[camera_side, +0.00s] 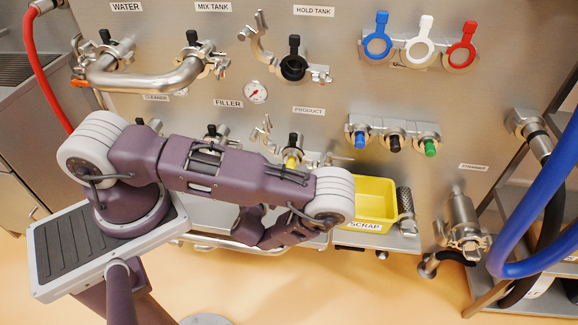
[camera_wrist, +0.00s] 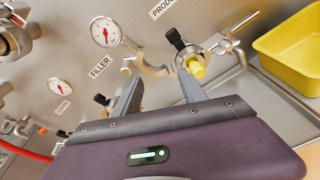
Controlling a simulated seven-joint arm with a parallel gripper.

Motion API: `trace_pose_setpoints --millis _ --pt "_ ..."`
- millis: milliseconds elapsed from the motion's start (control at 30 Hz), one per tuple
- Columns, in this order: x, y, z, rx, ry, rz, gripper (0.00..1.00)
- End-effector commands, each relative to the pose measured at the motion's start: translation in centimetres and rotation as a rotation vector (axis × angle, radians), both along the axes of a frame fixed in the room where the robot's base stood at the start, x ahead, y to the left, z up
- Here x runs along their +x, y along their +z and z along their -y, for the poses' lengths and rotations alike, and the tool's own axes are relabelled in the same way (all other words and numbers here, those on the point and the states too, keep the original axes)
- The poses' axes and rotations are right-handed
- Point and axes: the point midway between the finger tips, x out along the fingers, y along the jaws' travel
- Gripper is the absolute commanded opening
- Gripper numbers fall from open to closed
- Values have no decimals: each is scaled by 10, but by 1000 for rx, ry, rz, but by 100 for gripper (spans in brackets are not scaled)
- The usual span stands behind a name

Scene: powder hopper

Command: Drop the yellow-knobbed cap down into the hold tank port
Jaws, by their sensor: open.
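The yellow-knobbed cap (camera_side: 291,160) is at the product port on the steel panel, partly behind my arm. In the wrist view its yellow knob (camera_wrist: 196,68) shows just beyond the right fingertip, beside a black handle. My gripper (camera_wrist: 160,90) is open, with its two fingers apart and nothing seen between them. Its fingertips are hidden in the side view. The hold tank port (camera_side: 293,68) is at the upper middle of the panel, under its label, with a dark round opening and a black handle above. A metal clamp (camera_side: 260,42) hangs loose to its left.
A yellow scrap bin (camera_side: 376,202) stands on a shelf right of my gripper; it also shows in the wrist view (camera_wrist: 290,50). A bent steel pipe (camera_side: 140,78) joins the water and mix tank ports.

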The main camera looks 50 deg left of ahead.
Motion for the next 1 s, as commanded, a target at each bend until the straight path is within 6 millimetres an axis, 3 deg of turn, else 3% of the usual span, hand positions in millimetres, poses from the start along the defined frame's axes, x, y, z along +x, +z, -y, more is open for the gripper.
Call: trace_pose_setpoints --millis 100,200,633,1000 --pt "25 -24 32 -389 94 111 49" --pt "34 -32 39 -494 123 141 49" --pt "80 -66 -9 -487 121 140 49" --pt "92 -75 -21 -486 119 136 49"
